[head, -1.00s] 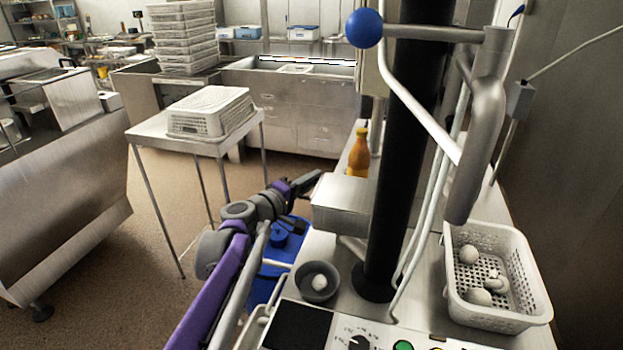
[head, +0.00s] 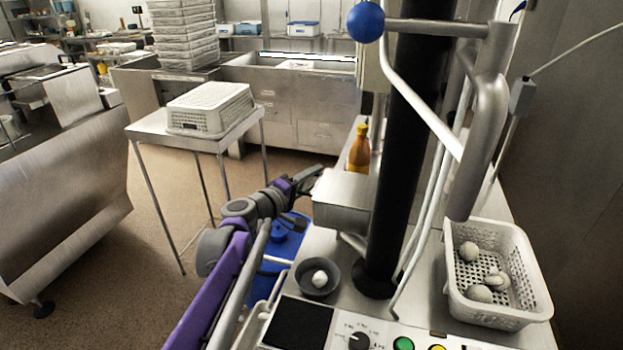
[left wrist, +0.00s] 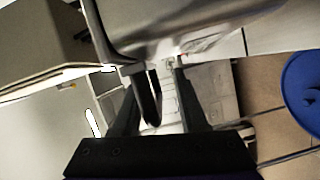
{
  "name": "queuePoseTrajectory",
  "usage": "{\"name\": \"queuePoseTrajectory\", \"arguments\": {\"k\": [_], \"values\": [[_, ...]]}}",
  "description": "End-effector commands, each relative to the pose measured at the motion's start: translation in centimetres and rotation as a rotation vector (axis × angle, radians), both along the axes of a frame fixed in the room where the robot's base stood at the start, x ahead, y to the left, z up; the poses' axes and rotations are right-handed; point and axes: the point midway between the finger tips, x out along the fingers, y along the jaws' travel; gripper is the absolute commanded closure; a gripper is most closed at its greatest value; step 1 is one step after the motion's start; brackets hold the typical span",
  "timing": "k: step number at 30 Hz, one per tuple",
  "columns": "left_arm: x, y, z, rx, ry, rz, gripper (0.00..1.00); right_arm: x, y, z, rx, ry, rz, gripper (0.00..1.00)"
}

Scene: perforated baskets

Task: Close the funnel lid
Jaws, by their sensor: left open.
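A boxy steel part (head: 343,197), which looks like the funnel lid, stands at the left side of the machine; I cannot tell for sure how far it is open. My left gripper (head: 314,171) is at its far left edge. In the left wrist view, the two dark fingers of the left gripper (left wrist: 154,68) are apart. The curved steel edge (left wrist: 175,28) lies just beyond the fingertips, and nothing shows held between them. Whether the fingers touch it is unclear. My right gripper is not in view.
A black column (head: 405,140) and a steel lever with a blue ball (head: 365,22) rise beside the steel part. A grey bowl (head: 317,290) and a white basket (head: 518,312) stand on the machine. An orange bottle (head: 359,153) stands behind. A blue bin (head: 284,246) is below my left arm.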

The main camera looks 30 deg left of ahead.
Motion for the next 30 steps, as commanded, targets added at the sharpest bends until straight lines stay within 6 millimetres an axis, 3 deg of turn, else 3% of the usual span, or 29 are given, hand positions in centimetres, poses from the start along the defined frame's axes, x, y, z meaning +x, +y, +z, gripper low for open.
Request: {"name": "queuePoseTrajectory", "arguments": {"k": [8,21,30], "values": [[-1.1,0.3,0.1,0.0,-0.001,0.003,0.58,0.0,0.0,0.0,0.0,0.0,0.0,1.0],[-9.1,1.4,0.8,0.0,-0.001,0.003,0.58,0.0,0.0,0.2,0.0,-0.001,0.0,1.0],[-10.7,1.6,0.8,0.0,0.0,0.0,0.58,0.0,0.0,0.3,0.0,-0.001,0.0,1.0]]}}
